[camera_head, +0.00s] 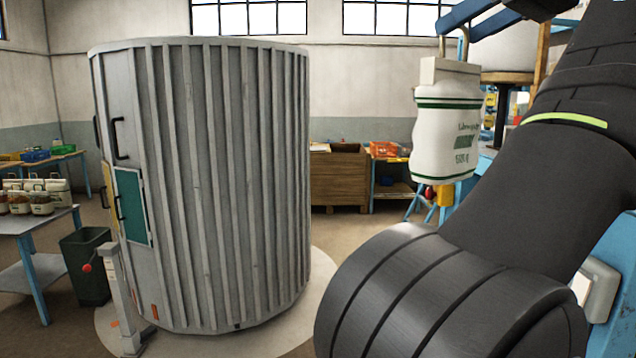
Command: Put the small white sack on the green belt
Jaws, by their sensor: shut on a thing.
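The small white sack (447,135) hangs upright in the air at the upper right, with green bands and green print on its front. A pale block with a thin loop handle tops it. My gripper (453,31) is at the top edge with its blue fingers at the handle, shut on it; part of the gripper is cut off by the picture edge. I do not see the green belt in this view.
A large ribbed grey cylinder (205,180) with a teal panel fills the left middle. A small post (122,300) and dark bin (86,265) stand beside it. A table (30,222) with several containers is at far left. A wooden crate (338,178) and an orange bin (384,149) are behind.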

